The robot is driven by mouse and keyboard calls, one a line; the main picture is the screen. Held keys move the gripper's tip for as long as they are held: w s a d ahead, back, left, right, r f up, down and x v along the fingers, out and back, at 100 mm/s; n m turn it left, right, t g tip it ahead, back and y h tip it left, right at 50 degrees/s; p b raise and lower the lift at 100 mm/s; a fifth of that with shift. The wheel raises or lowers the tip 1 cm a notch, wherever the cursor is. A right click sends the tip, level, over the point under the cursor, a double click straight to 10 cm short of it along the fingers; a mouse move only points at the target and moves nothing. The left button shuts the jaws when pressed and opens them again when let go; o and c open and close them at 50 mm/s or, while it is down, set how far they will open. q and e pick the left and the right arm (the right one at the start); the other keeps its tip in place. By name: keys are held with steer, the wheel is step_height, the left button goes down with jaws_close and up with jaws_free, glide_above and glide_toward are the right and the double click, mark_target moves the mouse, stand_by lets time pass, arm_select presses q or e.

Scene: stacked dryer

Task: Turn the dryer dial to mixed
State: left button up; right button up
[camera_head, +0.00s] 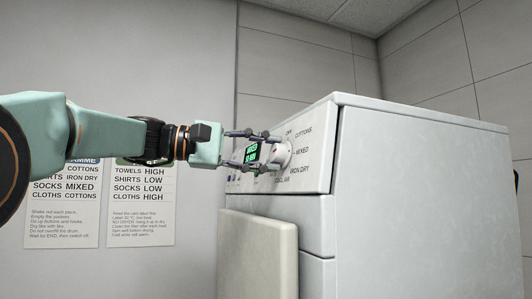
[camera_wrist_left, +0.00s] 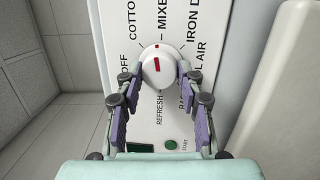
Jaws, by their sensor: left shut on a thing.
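The white round dial (camera_head: 282,154) is on the dryer's control panel, and it also shows in the left wrist view (camera_wrist_left: 157,66). Its red mark points up, toward the MIXED label (camera_wrist_left: 164,18) in the left wrist view. COTTONS is to the left of that label and IRON DRY to the right. My left gripper (camera_wrist_left: 159,77) is shut on the dial, one finger at each side. My right gripper is not in view.
The white dryer (camera_head: 420,190) fills the right side, with a pale door panel (camera_head: 258,255) standing out below the controls. Two printed notices (camera_head: 141,205) hang on the left wall. A green start button (camera_wrist_left: 171,145) is below the dial in the wrist view.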

arm_select(q)
steer(key=shift+m, duration=1.1)
steer(key=o, duration=1.2)
steer(key=shift+s+a, duration=0.15)
steer(key=shift+a, duration=0.1)
steer(key=shift+d, duration=0.15)
